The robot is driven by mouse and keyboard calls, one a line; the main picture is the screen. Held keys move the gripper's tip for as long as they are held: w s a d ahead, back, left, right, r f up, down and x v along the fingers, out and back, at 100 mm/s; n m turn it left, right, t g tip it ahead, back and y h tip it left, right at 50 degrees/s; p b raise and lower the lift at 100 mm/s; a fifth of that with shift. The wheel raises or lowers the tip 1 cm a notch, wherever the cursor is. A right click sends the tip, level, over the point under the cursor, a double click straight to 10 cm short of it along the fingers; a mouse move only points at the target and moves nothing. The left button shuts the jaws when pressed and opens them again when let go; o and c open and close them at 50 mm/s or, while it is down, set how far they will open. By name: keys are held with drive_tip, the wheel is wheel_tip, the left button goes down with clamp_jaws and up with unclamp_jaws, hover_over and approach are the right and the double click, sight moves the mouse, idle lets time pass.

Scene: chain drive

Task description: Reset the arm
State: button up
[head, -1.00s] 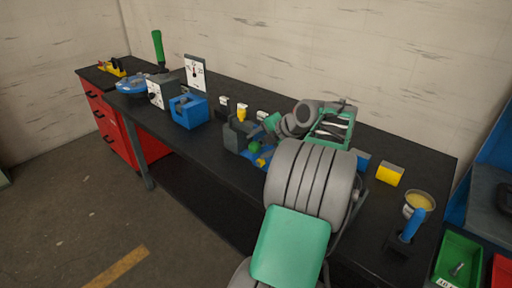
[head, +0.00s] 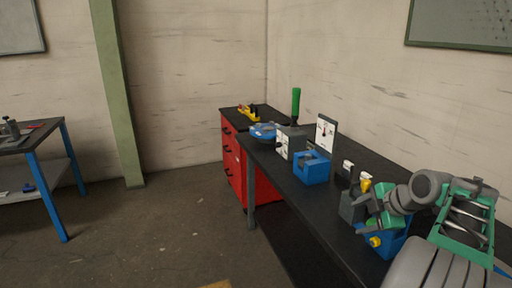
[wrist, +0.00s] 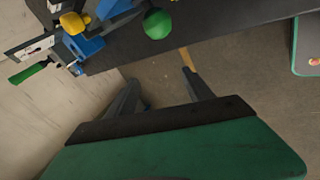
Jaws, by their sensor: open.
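My arm enters the head view at the lower right in grey and green, folded over the workbench (head: 292,188). In the wrist view my gripper (wrist: 160,84) shows two dark fingers spread apart with nothing between them. Beyond the fingers are the floor and the bench edge. The wrist view shows a yellow knob (wrist: 73,23) and a green ball (wrist: 157,24) at the bench edge, apart from the fingers.
A blue block holder (head: 312,170), a white dial panel (head: 325,133) and a green handle (head: 296,102) stand along the bench. A red drawer cabinet (head: 234,160) is at its far end. A blue-legged table (head: 50,200) is at left, with clear floor between.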

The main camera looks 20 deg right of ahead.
drive_tip(key=w+a+f+m+g+p, duration=0.2)
drive_tip(key=a+m, duration=0.6)
drive_tip(key=a, duration=1.6)
drive_tip(key=s+a+f+m+g, duration=0.1)
drive_tip(key=s+a+f+m, duration=0.1)
drive_tip(key=s+a, duration=0.3)
drive_tip(key=s+a+f+m+g, duration=0.1)
drive_tip(key=s+a+f+m, duration=0.2)
drive_tip(key=s+a+m, duration=0.2)
drive_tip(key=shift+s+a+g+h+p, duration=0.15)
drive_tip(key=shift+s+g+h+p, duration=0.2)
drive_tip(key=shift+s, duration=0.75)
